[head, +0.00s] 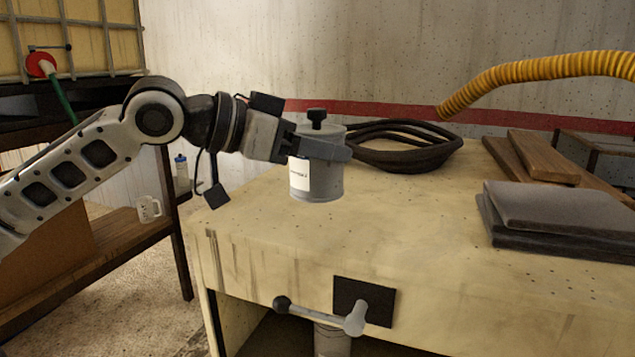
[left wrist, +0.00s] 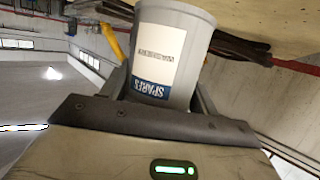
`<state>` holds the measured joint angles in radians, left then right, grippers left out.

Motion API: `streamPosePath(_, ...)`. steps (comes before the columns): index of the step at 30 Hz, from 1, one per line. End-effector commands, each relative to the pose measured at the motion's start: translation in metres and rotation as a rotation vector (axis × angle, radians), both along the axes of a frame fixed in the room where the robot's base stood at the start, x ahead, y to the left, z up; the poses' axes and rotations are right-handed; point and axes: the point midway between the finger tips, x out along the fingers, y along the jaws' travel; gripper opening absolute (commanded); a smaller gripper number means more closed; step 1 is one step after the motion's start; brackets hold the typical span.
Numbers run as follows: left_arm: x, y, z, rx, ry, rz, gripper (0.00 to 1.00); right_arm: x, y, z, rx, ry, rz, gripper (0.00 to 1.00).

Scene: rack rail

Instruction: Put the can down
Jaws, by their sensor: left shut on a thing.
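A grey can (head: 322,178) with a white label and a black knob on top is upright in the jaws of my left gripper (head: 318,150). The gripper comes in from the left and is shut on the can's upper part. In the left wrist view the can (left wrist: 195,35) fills the space between the fingers, and its label reads "SPARES". The can is at the pale workbench (head: 290,235), near its left part. I cannot tell whether its base touches the top. My right gripper is not in view.
A coil of dark hose (head: 405,158) lies just behind the can. Dark grey slabs (head: 560,207) and wooden boards (head: 530,157) lie at the right. A vise handle (head: 320,312) sticks out at the bench front. The bench top in front of the can is clear.

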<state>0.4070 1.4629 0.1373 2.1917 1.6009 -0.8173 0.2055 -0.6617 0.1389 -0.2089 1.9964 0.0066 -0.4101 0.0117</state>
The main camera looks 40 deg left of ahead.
Motion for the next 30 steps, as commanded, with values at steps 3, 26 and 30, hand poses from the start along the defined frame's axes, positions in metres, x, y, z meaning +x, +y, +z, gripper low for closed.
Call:
streamPosePath(3, 0.008, 0.005, -0.009, -0.003, -0.003, 0.0, 0.32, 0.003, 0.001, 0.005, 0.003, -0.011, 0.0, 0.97)
streamPosePath(26, 0.016, 0.01, -0.055, -0.001, -0.005, 0.001, 0.32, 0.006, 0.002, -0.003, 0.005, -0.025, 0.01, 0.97)
streamPosePath(30, 0.016, 0.01, -0.055, -0.001, -0.002, 0.001, 0.82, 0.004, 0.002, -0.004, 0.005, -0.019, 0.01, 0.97)
